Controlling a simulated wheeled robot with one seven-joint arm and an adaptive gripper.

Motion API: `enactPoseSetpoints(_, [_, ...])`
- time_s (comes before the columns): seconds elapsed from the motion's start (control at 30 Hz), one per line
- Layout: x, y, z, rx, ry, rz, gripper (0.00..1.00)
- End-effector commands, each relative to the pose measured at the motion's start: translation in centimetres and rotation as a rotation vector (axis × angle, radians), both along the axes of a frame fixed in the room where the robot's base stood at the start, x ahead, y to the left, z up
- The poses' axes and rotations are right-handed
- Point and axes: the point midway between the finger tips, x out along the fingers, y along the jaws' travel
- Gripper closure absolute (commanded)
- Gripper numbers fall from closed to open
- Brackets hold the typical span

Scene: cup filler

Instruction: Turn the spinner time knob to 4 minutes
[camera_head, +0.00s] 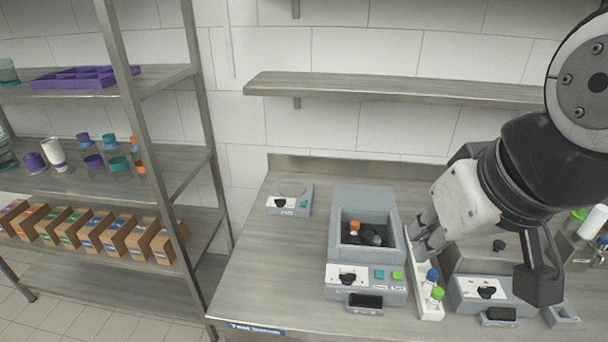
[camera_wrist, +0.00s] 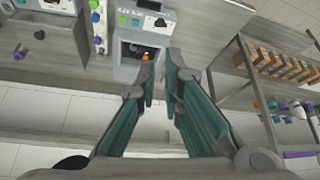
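A grey boxy machine, which I take to be the spinner (camera_head: 340,251), stands in the middle of the bench in the head view. Its front panel has a black time knob (camera_head: 347,278) on a white plate, a teal and a green button, and a dark display below. The knob's exact setting is too small to read. The wrist view shows the machine upside down, with the knob (camera_wrist: 160,22) near the top edge. My gripper (camera_wrist: 160,66) is empty, with a gap between its fingertips. It is up and right of the machine in the head view; its fingers are partly hidden.
A white rack (camera_head: 431,312) with blue- and green-capped tubes stands just right of the machine. Another knobbed device (camera_head: 487,292) is farther right, and a small one (camera_head: 290,199) is at back left. A shelf (camera_head: 400,88) overhangs behind. The bench's left front is clear.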

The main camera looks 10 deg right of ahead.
Motion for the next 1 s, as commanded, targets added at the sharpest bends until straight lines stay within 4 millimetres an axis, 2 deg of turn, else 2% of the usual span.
enactPoseSetpoints(0.17, [3.6,0.0,-2.5,-0.055,0.057,0.117,0.7])
enactPoseSetpoints(0.27, [7.3,0.1,-5.1,-0.118,0.122,0.271,0.7])
enactPoseSetpoints(0.4, [12.6,0.1,-9.5,-0.203,0.22,0.532,0.7])
enactPoseSetpoints(0.6, [19.3,0.2,-16.3,-0.284,0.338,0.911,0.7])
enactPoseSetpoints(0.7, [21.6,0.2,-19.2,-0.304,0.379,1.07,0.7])
enactPoseSetpoints(0.8, [23.1,0.3,-21.3,-0.314,0.404,1.184,0.7])
enactPoseSetpoints(1.0, [24.1,0.3,-23.0,-0.322,0.42,1.278,0.7])
